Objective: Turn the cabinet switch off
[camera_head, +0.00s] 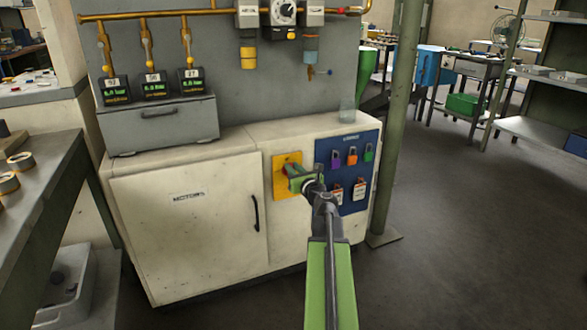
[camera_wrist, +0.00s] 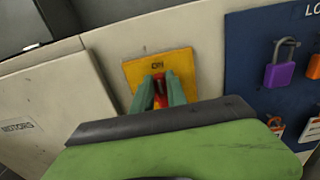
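The cabinet switch is a red handle (camera_wrist: 160,92) on a yellow plate (camera_head: 281,188) on the front of the white cabinet (camera_head: 190,222). The yellow plate also shows in the wrist view (camera_wrist: 133,72), with the word ON at its top, and the handle appears upright there. My gripper (camera_head: 290,174) is at the plate. In the wrist view its two green fingers (camera_wrist: 161,88) stand on either side of the red handle. I cannot tell whether they press on it. The handle's lower part is hidden behind my gripper.
A blue lockout board (camera_head: 366,181) with padlocks and tags is close right of the plate. A cabinet door with a dark handle (camera_head: 256,213) is on the left. A green post (camera_head: 396,120) rises at the right; open floor lies beyond.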

